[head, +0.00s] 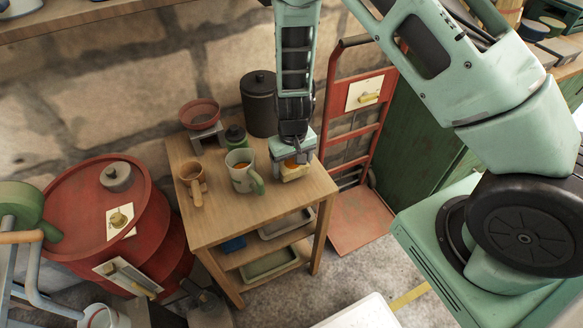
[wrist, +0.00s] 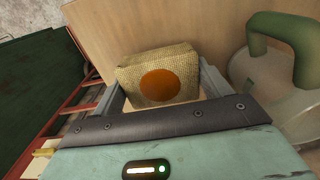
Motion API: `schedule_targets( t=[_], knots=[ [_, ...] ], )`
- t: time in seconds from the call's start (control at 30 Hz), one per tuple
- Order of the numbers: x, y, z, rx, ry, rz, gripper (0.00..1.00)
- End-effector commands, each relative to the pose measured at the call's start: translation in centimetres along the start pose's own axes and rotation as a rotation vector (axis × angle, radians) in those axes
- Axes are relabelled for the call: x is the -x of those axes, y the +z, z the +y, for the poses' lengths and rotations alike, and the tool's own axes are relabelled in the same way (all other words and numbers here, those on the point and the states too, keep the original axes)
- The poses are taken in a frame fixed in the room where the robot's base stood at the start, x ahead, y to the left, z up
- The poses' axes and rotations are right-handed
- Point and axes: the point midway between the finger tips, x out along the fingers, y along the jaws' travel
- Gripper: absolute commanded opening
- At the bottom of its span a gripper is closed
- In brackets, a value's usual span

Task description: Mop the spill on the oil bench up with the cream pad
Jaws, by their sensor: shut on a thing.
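My gripper (head: 291,160) is shut on the cream pad (head: 296,173), at the right part of the oil bench top (head: 235,213). In the wrist view the woven cream pad (wrist: 186,63) sits between the fingers of my gripper (wrist: 163,86). A round orange-brown patch shows on the pad's near face. The pad is at or very near the bench top; I cannot tell if it presses on it. I see no spill on the bare wood in view; the area under the pad and gripper is hidden.
A pale mug with a green handle (head: 241,178) stands close left of the pad. A red hand truck (head: 361,136) stands right; a red drum (head: 95,205) left.

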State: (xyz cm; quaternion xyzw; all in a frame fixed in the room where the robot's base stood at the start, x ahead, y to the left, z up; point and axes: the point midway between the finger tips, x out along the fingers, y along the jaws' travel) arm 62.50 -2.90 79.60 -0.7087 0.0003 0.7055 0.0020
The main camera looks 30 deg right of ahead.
Motion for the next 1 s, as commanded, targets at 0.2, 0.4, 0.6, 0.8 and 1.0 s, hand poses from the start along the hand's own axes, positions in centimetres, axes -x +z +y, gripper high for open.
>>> schedule_targets(
  t=[0.2,0.4,0.6,0.8,1.0],
  knots=[
    [2.6,-0.3,0.5,-0.001,0.000,-0.001,0.46],
    [4.6,-0.6,0.9,-0.002,0.000,-0.002,0.46],
    [5.9,-0.8,1.1,-0.001,0.000,-0.002,0.46],
    [5.8,-0.9,1.2,-0.001,0.000,-0.002,0.46],
    [5.9,-0.8,1.6,-0.004,0.000,-0.003,0.46]
  ],
)
